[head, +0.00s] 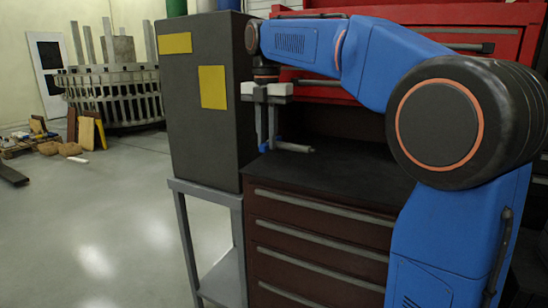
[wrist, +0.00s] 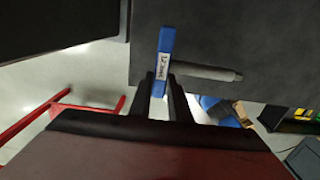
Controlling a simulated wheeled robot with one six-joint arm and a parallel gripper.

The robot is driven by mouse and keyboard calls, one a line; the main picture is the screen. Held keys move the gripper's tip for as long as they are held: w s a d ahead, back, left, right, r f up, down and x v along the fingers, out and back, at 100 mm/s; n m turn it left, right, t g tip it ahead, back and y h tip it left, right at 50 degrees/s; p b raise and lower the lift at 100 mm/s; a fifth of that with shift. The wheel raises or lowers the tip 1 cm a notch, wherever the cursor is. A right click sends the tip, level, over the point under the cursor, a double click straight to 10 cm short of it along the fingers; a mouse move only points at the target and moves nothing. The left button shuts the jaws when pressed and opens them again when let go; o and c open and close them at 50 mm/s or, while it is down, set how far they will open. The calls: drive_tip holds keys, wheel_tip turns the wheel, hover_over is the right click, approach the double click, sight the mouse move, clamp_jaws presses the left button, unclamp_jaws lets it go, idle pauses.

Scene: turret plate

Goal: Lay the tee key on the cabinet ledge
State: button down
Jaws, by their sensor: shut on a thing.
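The tee key (wrist: 208,72) has a blue labelled crossbar and a plain grey shaft. In the wrist view the crossbar stands between my gripper's dark fingers (wrist: 161,92), and the shaft points right. In the head view my gripper (head: 265,143) points down, shut on the tee key (head: 294,147), whose shaft lies level and points right. The cabinet ledge (head: 335,176) is the dark flat top of the brown drawer cabinet, below the key. It appears as a dark grey surface (wrist: 225,35) behind the key in the wrist view. I cannot tell whether the key touches the ledge.
A tall dark grey box (head: 205,130) with yellow labels stands on a grey stand (head: 206,189) just left of my gripper. A red tool chest (head: 440,35) rises behind the ledge. The visible ledge top looks bare. Open floor (head: 105,220) lies to the left.

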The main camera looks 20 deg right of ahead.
sight(267, 169)
drive_tip(key=shift+f, duration=2.75)
drive_tip(key=shift+f, duration=0.1)
drive_tip(key=c, duration=1.7)
unclamp_jaws()
drive_tip(key=shift+o, duration=0.2)
wheel_tip(267, 169, up, 12)
drive_tip(key=shift+r, duration=0.15)
drive_tip(key=shift+s, duration=0.1)
